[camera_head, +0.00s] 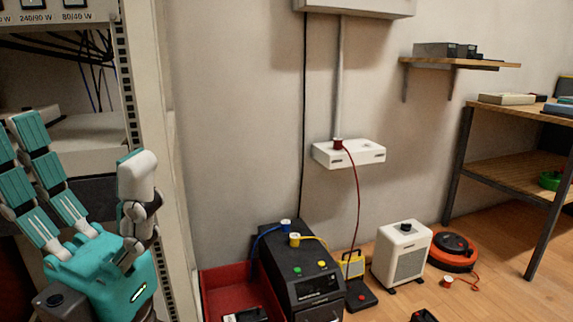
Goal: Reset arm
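My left gripper (85,165), a teal and white hand, is at the lower left in the head view, in front of the equipment rack (148,110). Its jointed fingers point upward, spread apart from the white thumb-like digit on the right. It looks open, and I see nothing held in it. My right gripper is not in view.
A red bin (212,290) and a black unit (300,266) with blue and yellow plugs stand right of the rack. A red cable runs from a white wall box (349,153). A white heater-like box (401,254), an orange reel (454,251) and a workbench (515,176) are farther right.

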